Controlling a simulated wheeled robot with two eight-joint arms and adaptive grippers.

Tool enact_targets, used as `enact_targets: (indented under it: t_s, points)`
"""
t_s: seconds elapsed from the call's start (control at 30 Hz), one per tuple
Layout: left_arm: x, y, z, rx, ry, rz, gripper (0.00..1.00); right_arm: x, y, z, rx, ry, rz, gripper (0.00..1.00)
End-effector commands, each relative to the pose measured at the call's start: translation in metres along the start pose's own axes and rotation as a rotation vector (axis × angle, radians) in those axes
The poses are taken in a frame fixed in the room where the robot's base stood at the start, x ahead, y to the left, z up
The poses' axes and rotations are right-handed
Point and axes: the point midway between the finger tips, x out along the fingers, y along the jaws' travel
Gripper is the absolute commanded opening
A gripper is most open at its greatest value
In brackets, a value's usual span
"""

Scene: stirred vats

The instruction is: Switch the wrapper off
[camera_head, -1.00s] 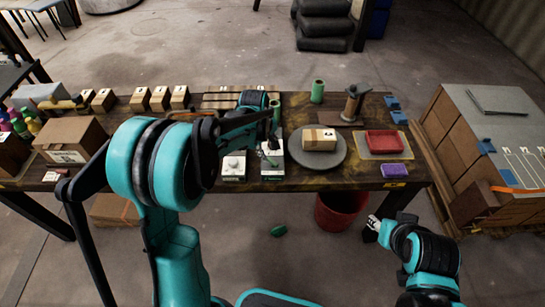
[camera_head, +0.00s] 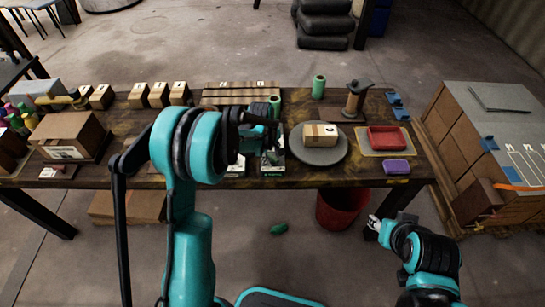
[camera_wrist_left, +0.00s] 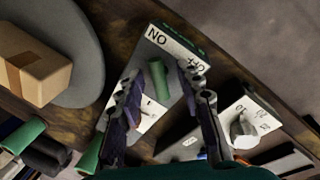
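The wrapper's round grey turntable (camera_head: 338,154) stands on the table with a cardboard box (camera_head: 320,134) on it. In front and to its left is a switch box (camera_head: 273,173), mostly hidden by my left gripper in the head view. In the left wrist view the switch plate (camera_wrist_left: 157,54) reads ON at one end; the other label is partly covered. Its green lever (camera_wrist_left: 158,80) lies between the fingers of my left gripper (camera_wrist_left: 162,76), which is open; I cannot tell whether they touch. My right gripper (camera_head: 373,228) is low, in front of the table; its fingers are unclear.
A box with a white dial (camera_wrist_left: 243,130) sits beside the switch box. Green rolls (camera_head: 318,87), a spool on a post (camera_head: 355,100), a red tray (camera_head: 386,138) and a purple block (camera_head: 396,167) are on the table. A red bin (camera_head: 341,208) stands below its front edge.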

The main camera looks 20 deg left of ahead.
Motion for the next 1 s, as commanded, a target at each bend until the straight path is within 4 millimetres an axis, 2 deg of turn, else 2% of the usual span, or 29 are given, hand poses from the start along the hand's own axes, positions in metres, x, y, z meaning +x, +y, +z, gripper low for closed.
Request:
enact_targets:
  t_s: [0.03, 0.07, 0.17, 0.2, 0.67, 1.0]
  points:
    - [-0.0003, 0.0001, 0.0, 0.0, 0.0, 0.0, 0.36, -0.0002, 0.0, -0.0001, 0.0, 0.0, 0.0, 0.4]
    - [-0.0003, 0.0001, 0.0, 0.0, 0.0, 0.0, 0.31, -0.0001, 0.0, -0.0001, 0.0, 0.0, 0.0, 0.4]
    - [-0.0004, 0.0001, 0.0, 0.0, 0.0, 0.0, 0.05, -0.0001, 0.0, -0.0001, 0.0, 0.0, 0.0, 0.4]
    - [-0.0004, 0.0001, 0.0, 0.0, 0.0, 0.0, 0.0, -0.0001, 0.0, -0.0001, 0.0, 0.0, 0.0, 0.4]
    - [-0.0003, 0.0001, -0.0004, 0.057, -0.012, 0.001, 0.0, 0.0, 0.0, 0.0, 0.0, 0.0, 0.0, 0.4]
    - [-0.0001, 0.0, -0.0016, 0.3, -0.061, 0.001, 0.0, -0.0001, 0.0, -0.0001, 0.0, 0.0, 0.0, 0.4]
